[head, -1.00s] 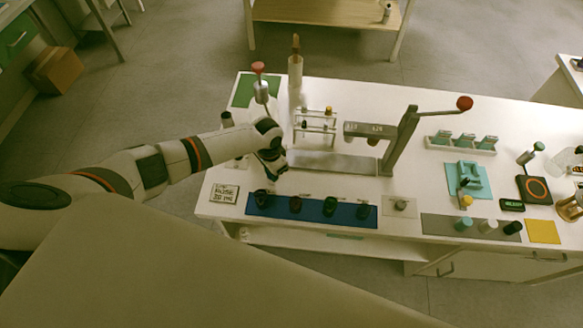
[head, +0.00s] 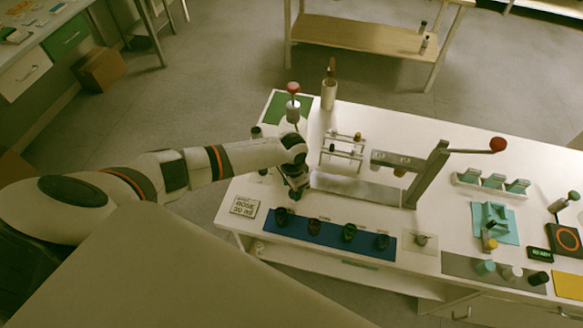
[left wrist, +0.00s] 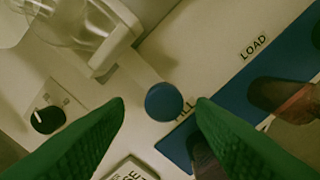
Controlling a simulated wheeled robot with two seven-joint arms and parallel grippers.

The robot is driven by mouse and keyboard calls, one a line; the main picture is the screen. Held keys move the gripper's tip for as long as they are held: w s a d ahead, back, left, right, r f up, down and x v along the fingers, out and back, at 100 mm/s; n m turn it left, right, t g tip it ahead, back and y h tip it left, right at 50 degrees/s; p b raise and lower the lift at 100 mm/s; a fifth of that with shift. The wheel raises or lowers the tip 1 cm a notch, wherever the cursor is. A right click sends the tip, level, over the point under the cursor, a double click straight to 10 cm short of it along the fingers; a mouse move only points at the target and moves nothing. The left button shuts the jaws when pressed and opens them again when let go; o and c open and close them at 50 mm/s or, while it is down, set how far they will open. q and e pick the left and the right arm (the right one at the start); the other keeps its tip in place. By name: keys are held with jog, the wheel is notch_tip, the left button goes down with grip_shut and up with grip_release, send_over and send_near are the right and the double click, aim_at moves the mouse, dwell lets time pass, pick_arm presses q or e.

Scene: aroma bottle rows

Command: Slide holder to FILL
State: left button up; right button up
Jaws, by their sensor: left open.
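A round dark-blue knob (left wrist: 164,102) shows between the open fingers of my left gripper (left wrist: 160,108) in the left wrist view. It looks like part of the holder, but the body under it cannot be made out. A gap shows on both sides of the knob. The FILL label (left wrist: 186,108) is just right of it, partly hidden by a finger. The LOAD label (left wrist: 253,47) is farther up and right. In the head view my left gripper (head: 297,190) is low at the left end of the metal rail (head: 350,189) and hides what is under it. My right gripper is out of view.
A blue mat (head: 325,236) with several dark bottles lies in front. A red-topped stand (head: 293,108) is behind the arm. A printed card (head: 245,206) lies at front left.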

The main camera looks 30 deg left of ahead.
pick_arm(q)
notch_tip(320, 180, up, 10)
jog(key=shift+a+r+b, duration=0.15)
jog(key=shift+b, duration=0.25)
jog(key=shift+s, duration=0.1)
